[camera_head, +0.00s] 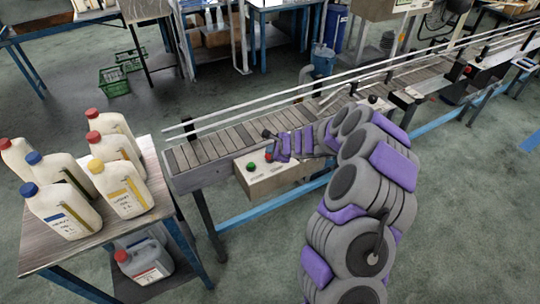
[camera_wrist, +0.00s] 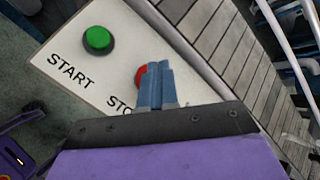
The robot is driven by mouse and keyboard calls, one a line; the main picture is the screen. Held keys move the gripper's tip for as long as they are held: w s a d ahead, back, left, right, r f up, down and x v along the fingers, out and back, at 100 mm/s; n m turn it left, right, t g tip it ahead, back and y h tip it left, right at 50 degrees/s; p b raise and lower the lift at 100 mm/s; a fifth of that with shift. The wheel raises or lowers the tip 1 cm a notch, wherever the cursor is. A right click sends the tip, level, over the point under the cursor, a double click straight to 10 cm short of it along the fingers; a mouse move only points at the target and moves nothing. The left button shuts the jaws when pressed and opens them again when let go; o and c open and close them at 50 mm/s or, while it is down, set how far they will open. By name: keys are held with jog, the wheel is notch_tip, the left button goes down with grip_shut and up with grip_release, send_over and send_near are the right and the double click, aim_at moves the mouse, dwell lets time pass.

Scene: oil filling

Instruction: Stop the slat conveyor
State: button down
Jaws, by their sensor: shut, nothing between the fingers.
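The slat conveyor (camera_head: 232,143) runs from the middle left to the far right in the head view; its slats (camera_wrist: 232,55) also show in the wrist view. A cream control box (camera_head: 272,184) is on its near side, with a green START button (camera_head: 251,167) and a red STOP button (camera_head: 269,157). In the wrist view the green button (camera_wrist: 98,39) is clear, and the red button (camera_wrist: 139,78) is partly hidden behind my fingers. My gripper (camera_wrist: 157,68) is shut and empty, its fingertips over the red button. I cannot tell whether they touch it.
A table (camera_head: 60,262) at the left holds several cream jugs with red, blue and yellow caps. A grey jug (camera_head: 143,262) stands on its lower shelf. Metal guide rails (camera_head: 300,94) run along the conveyor. Green crates (camera_head: 114,80) lie on the floor behind.

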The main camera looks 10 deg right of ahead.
jog(key=shift+f+b, duration=0.35)
jog(key=shift+f, duration=0.2)
dwell(0.4)
jog(key=shift+r, duration=0.15)
jog(key=shift+r+p, duration=0.8)
jog(key=shift+p, duration=0.05)
jog(key=shift+r, duration=0.1)
jog(key=shift+r+p, duration=2.2)
jog(key=shift+r, duration=0.2)
